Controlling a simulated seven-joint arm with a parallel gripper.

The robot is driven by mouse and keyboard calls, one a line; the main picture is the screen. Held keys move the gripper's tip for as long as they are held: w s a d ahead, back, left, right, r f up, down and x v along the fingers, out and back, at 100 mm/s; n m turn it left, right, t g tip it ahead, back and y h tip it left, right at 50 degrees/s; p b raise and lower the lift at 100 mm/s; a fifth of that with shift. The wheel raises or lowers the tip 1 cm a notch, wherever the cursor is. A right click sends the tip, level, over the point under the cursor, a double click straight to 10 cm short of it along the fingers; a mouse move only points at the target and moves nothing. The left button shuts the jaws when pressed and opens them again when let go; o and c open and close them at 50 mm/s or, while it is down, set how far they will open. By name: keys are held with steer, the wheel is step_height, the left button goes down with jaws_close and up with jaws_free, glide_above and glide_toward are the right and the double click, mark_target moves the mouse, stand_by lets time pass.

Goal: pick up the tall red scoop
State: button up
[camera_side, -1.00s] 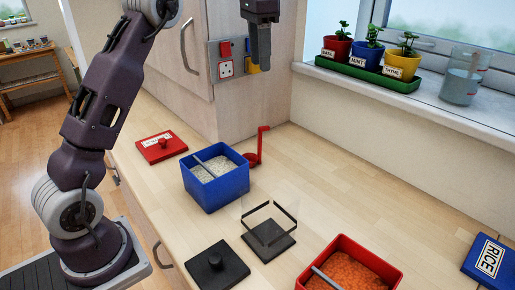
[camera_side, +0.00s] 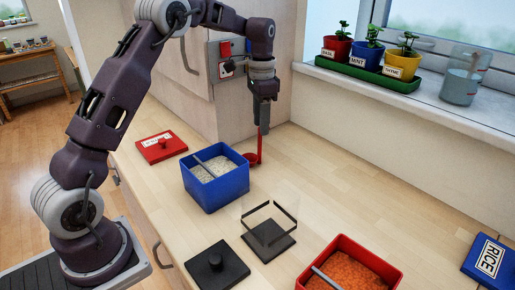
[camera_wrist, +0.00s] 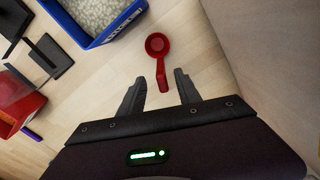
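The red scoop (camera_side: 251,157) stands on the counter just behind the blue bin, its handle upright. In the wrist view the scoop (camera_wrist: 157,44) shows its round bowl, with the handle reaching toward the fingers. My gripper (camera_side: 264,128) points down over the scoop, and its fingertips overlap the top of the handle in the side view. In the wrist view my gripper (camera_wrist: 162,85) is open, with the handle's end showing between the two fingers. No finger clearly touches it.
The blue bin (camera_side: 222,193) of white grains stands close beside the scoop. The wall cabinet (camera_side: 240,110) is close behind my gripper. A red lid (camera_side: 161,147), a black lid (camera_side: 217,266), a clear box (camera_side: 270,232) and a red bin (camera_side: 392,278) are nearby.

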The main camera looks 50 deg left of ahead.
glide_above(260, 159)
steer(key=f, duration=0.7)
steer(key=shift+w+a+f, duration=0.15)
steer(key=shift+w+a, duration=0.05)
steer(key=shift+a, duration=0.15)
jaws_close()
